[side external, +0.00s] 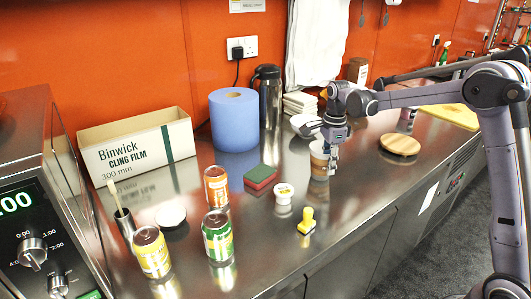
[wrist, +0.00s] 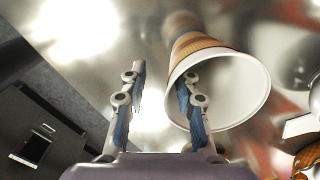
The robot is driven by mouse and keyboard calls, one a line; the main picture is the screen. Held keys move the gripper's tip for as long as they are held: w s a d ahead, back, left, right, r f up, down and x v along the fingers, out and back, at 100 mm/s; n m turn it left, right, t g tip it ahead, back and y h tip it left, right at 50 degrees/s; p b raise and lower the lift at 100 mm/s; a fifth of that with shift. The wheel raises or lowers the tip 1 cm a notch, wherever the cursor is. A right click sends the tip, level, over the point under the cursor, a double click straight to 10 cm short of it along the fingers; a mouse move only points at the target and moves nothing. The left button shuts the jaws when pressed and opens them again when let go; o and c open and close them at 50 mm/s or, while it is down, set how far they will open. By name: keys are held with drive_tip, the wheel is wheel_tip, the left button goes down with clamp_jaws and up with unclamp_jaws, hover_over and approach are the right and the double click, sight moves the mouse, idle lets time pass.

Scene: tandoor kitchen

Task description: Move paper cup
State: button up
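The paper cup (side external: 319,160), white-rimmed with a brown band, stands on the steel counter beneath my gripper (side external: 331,158). In the wrist view the cup (wrist: 201,42) has its open mouth towards the camera. My gripper (wrist: 160,82) is open, with a clear gap between its fingers. The right finger overlaps the left side of the cup's mouth, and the left finger is outside the cup. I cannot tell whether the right finger is inside the cup or just above the rim. Nothing is held.
A round wooden board (side external: 400,144) lies right of the cup. A small white tub (side external: 284,194), yellow stamp-like object (side external: 306,221) and red-green sponge (side external: 260,177) are to the left. A white bowl (side external: 304,124) stands behind. The counter in front of the cup is clear.

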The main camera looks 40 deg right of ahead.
clamp_jaws()
drive_tip(key=shift+a, duration=0.15)
drive_tip(key=shift+s+a, duration=0.2)
drive_tip(key=shift+a, duration=0.55)
drive_tip(key=shift+s+a, duration=0.15)
drive_tip(key=shift+a, duration=0.55)
drive_tip(key=shift+s+a, duration=0.2)
drive_tip(key=shift+a, duration=0.55)
drive_tip(key=shift+o, duration=0.4)
unclamp_jaws()
drive_tip(key=shift+d, duration=0.1)
drive_tip(key=shift+r, duration=0.15)
wheel_tip(320, 180, up, 12)
